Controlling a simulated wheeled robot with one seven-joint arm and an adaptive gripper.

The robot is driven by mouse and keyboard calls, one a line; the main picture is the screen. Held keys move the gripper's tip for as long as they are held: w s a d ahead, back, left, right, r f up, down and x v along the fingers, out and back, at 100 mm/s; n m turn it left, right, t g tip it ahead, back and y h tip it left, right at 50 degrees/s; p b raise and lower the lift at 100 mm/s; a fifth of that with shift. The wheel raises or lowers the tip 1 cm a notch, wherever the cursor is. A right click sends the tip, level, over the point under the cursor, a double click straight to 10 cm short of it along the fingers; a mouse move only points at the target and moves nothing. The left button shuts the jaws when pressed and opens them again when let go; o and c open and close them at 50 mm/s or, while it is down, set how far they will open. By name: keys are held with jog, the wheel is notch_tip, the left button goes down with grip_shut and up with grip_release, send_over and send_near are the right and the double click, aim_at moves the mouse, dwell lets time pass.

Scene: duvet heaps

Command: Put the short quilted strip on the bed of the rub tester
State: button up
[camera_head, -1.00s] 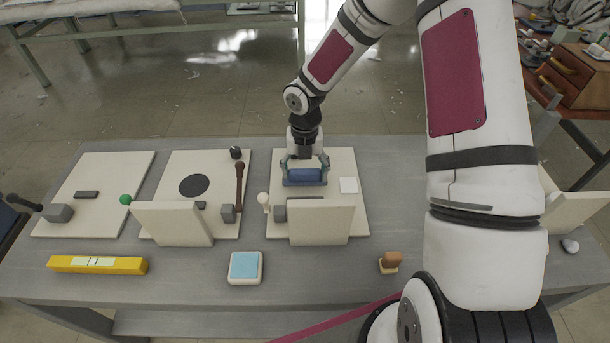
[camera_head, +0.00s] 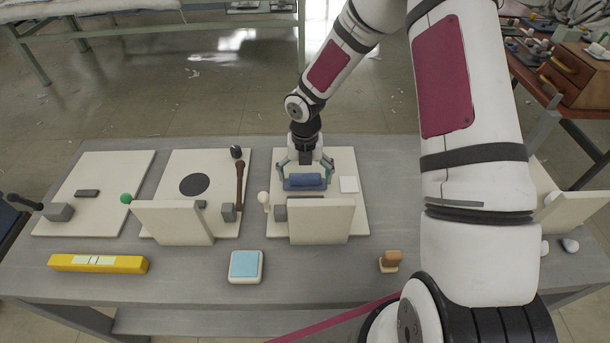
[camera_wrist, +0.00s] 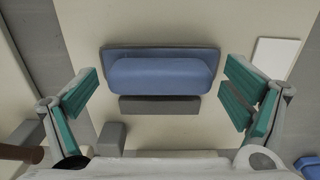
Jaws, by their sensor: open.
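The short quilted strip (camera_head: 305,182) is blue and looks like a thick padded roll on a flatter blue piece. It lies on the pale board of what I take to be the rub tester (camera_head: 340,165), behind its upright cream panel (camera_head: 321,222). In the wrist view the strip (camera_wrist: 160,76) lies straight across the picture, with a dark grey bar (camera_wrist: 160,105) along its near edge. My gripper (camera_head: 305,174) is open above the strip. Its teal fingers stand clear of both ends, with gaps. I cannot tell exactly what supports the strip underneath.
Two other pale boards stand left, one with a dark disc (camera_head: 194,184), one with a small dark bar (camera_head: 87,193). In front lie a yellow bar (camera_head: 98,263), a light-blue pad (camera_head: 246,265) and a brown block (camera_head: 390,260). A white card (camera_head: 349,184) lies right of the strip.

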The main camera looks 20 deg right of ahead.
notch_tip(320, 180, up, 12)
notch_tip(320, 180, up, 11)
jog(key=m+h, duration=0.2)
jog(key=m, duration=0.7)
send_over(305, 174)
jog(key=s+d, duration=0.2)
jog(key=s, duration=0.4)
jog(key=s+a+r+m+t+y, duration=0.1)
jog(key=s+r+m+t, duration=0.1)
jog(key=s+r+m, duration=0.4)
jog(key=s+r+m+t+y, duration=0.1)
jog(key=s+r+m+t, duration=0.2)
jog(key=s+m, duration=1.1)
notch_tip(305, 174, up, 4)
jog(key=m, duration=0.3)
jog(key=shift+s+a+f, duration=0.15)
jog(key=shift+s+a, duration=0.2)
jog(key=shift+a, duration=0.05)
